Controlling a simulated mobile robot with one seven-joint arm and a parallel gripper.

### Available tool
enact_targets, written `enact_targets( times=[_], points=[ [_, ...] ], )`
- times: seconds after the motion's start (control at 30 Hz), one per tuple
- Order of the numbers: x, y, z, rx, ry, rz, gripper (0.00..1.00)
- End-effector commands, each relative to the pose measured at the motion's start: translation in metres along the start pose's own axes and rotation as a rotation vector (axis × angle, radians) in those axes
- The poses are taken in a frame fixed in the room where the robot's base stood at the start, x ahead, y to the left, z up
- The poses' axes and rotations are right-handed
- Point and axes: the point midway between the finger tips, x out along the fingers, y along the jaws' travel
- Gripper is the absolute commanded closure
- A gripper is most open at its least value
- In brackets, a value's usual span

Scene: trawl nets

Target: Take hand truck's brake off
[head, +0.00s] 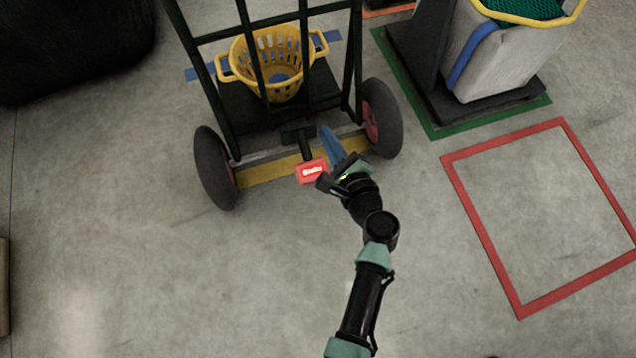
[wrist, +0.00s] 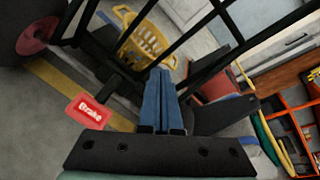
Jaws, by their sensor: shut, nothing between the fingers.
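The hand truck (head: 235,135) stands on the concrete floor, with a dark tube frame and two black wheels with red hubs. Its red brake pedal (head: 311,171), marked "Brake", sticks out on a dark lever at the near side, low between the wheels. The pedal also shows in the wrist view (wrist: 88,110), left of my fingers. My gripper (head: 327,134) is shut and empty, its blue fingers just right of the pedal and lever, pointing toward the truck. In the wrist view the closed fingers (wrist: 157,78) lie side by side. Whether my gripper touches the lever is unclear.
A yellow basket (head: 237,53) sits on the truck's platform. A grey bin (head: 500,60) with green netting stands on a dark base inside a green floor outline at right. A red floor outline (head: 480,228) encloses bare floor.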

Motion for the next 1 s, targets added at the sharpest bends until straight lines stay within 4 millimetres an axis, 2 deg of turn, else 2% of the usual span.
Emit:
enact_targets(
  times=[0.03,0.2,0.4,0.5,0.7,1.0],
  points=[
    [0.001,0.027,-0.030,0.069,0.012,0.006,1.00],
    [-0.008,0.087,-0.088,0.298,0.042,0.011,1.00],
    [-0.020,0.146,-0.143,0.535,0.077,0.001,1.00],
    [-0.026,0.166,-0.160,0.618,0.090,-0.006,1.00],
    [-0.032,0.182,-0.174,0.697,0.101,-0.016,1.00],
    [-0.032,0.182,-0.173,0.701,0.102,-0.016,1.00]
  ],
)
